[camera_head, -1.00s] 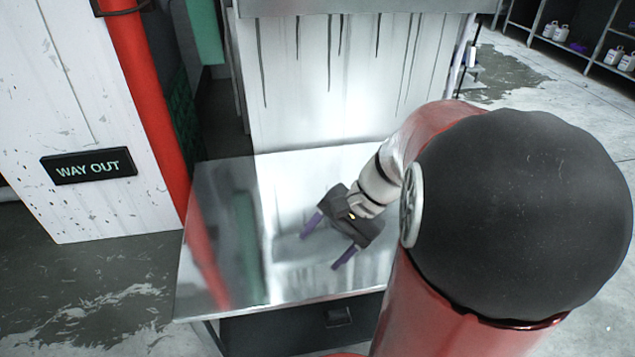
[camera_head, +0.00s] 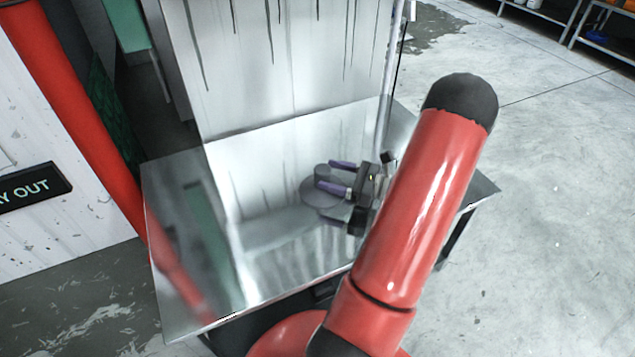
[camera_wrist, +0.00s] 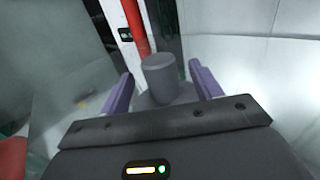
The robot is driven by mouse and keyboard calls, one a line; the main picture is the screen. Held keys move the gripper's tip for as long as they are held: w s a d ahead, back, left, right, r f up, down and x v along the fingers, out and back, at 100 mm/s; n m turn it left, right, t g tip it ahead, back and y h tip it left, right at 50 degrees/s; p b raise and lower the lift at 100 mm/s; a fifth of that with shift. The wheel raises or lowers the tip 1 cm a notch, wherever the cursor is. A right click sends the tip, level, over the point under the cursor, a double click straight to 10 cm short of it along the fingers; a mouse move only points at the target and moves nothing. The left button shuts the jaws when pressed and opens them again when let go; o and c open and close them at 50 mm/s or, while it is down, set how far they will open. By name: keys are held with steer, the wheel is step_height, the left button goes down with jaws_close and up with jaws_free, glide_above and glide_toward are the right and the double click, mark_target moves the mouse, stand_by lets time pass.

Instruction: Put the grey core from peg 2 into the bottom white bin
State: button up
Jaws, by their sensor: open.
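A grey cylinder, which looks like the grey core (camera_wrist: 160,79), stands on a wider round grey base in the wrist view, between the fingertips. In the head view the cylinder (camera_head: 321,171) and its round base (camera_head: 309,192) are on the shiny metal table. My gripper (camera_head: 325,174) reaches in from the right with its purple fingers open around the cylinder. In the wrist view (camera_wrist: 160,72) a gap shows on each side of it, so neither finger visibly touches. No peg number can be read, and I see no white bin.
The metal table (camera_head: 190,240) is bare on its left and front. A streaked pale panel (camera_head: 290,70) rises behind it. A red post (camera_head: 70,120) and a wall with a sign (camera_head: 35,187) stand left. Open concrete floor (camera_head: 540,200) lies right; shelves are far back.

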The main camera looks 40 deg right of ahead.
mark_target(315, 169)
steer(key=x, duration=0.5)
steer(key=shift+r, duration=0.3)
steer(key=c, duration=1.2)
steer(key=shift+o, duration=0.2)
